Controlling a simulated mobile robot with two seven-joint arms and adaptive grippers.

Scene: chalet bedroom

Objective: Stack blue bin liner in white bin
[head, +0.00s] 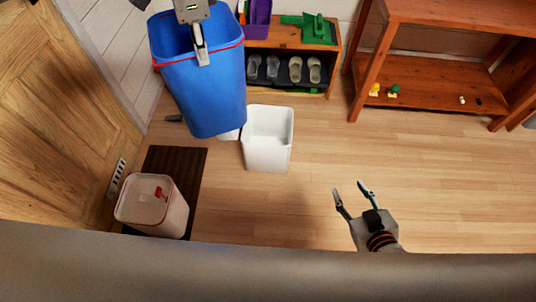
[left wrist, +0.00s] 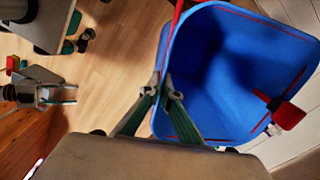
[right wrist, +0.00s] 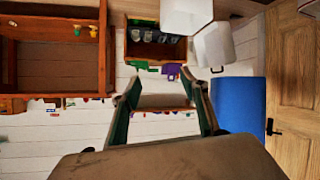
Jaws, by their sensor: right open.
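The blue bin liner (head: 203,98) hangs upright in the air at the upper left of the head view, with a red line around its rim. My left gripper (head: 202,58) is shut on its near rim; the left wrist view shows the fingers (left wrist: 162,92) pinching the wall of the liner (left wrist: 235,60). The white bin (head: 267,158) stands upright and open on the floor, just right of the liner's bottom. The liner also shows in the right wrist view (right wrist: 237,105). My right gripper (head: 350,190) is open and empty, right of and nearer than the bin.
A lidded white container (head: 150,205) stands on a dark mat (head: 180,160) at the left by a wooden door (head: 55,130). A low shoe shelf (head: 292,45) is behind the bin. A wooden shelf (head: 440,85) stands back right. The floor at right is clear.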

